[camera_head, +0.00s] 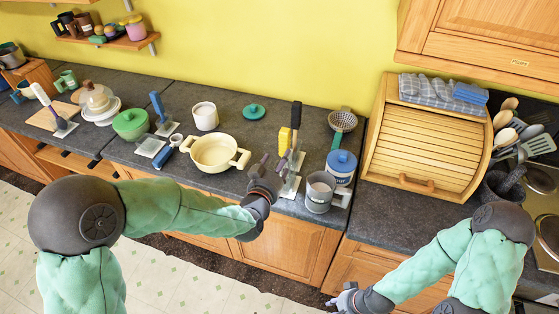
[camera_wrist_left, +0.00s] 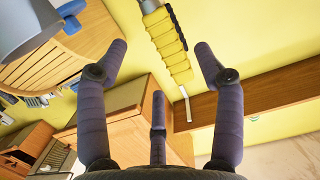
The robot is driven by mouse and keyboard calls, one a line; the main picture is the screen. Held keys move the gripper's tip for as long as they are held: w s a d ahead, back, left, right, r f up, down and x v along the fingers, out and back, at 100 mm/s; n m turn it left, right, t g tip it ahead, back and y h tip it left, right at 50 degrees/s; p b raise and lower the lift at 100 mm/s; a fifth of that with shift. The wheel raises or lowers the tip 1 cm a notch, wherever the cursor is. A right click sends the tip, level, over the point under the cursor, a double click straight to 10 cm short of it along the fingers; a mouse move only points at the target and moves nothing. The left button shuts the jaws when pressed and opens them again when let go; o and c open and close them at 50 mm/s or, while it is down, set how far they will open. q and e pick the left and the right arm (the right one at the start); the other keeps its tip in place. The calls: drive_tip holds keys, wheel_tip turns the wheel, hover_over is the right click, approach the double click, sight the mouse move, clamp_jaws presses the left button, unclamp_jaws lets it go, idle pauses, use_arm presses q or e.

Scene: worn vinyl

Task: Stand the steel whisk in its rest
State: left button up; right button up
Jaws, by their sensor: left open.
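I cannot single out the steel whisk with certainty. An upright tool with a yellow ribbed part (camera_head: 284,141) stands near the counter's front, beside a tall black-handled tool (camera_head: 296,116). Pale metal rests (camera_head: 290,187) are at their feet. My left gripper (camera_head: 268,170) is open, just left of these tools. In the left wrist view, the yellow ribbed part (camera_wrist_left: 168,42) lies ahead, between and beyond the open, empty fingers (camera_wrist_left: 160,62). My right gripper (camera_head: 345,300) is low at the bottom edge, partly cut off, clear of the counter.
A cream two-handled pot (camera_head: 214,153) stands left of my left gripper. A wooden bread box (camera_head: 428,145) is farther right. Other tools and rests (camera_head: 150,146) are left of the pot.

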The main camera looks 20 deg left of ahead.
use_arm(q)
drive_tip(key=shift+s+r, duration=0.1)
drive_tip(key=shift+s, duration=0.55)
drive_tip(key=s+r, duration=0.2)
drive_tip(key=s, duration=1)
drive_tip(key=shift+a, duration=0.25)
drive_tip(key=shift+w+f, duration=0.1)
drive_tip(key=d+f+n+g+h+b, duration=0.2)
drive_tip(key=f+g, duration=0.6)
drive_tip(key=f, duration=1.4)
drive_tip(key=s+d+f+g, duration=0.2)
drive_tip(key=s+f+g, duration=0.2)
drive_tip(key=f, duration=0.5)
drive_tip(key=s+d+f+g+h, duration=0.1)
drive_tip(key=s+d+f+g, duration=0.2)
drive_tip(key=s+f, duration=0.3)
wheel_tip(320, 180, down, 4)
drive_tip(key=shift+s+d+r+n+g, duration=0.1)
drive_tip(key=shift+s+d+n+g, duration=0.15)
drive_tip(key=shift+n+g, duration=0.15)
